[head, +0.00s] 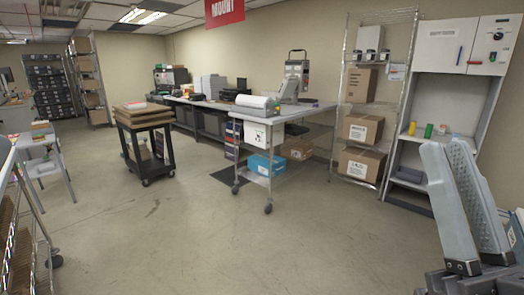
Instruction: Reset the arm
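My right gripper (446,147) shows at the lower right, with two pale grey fingers pointing up and to the left. The fingers stand side by side and overlap in this view, so I cannot tell the gap between them. No held object shows at the fingertips.
A white worktable (318,109) on wheels stands mid-room, with a blue box (265,165) on its lower shelf. A black cart (149,130) carries flat brown boards. A wire rack (378,108) and a grey cabinet (480,45) line the right. The floor ahead is clear.

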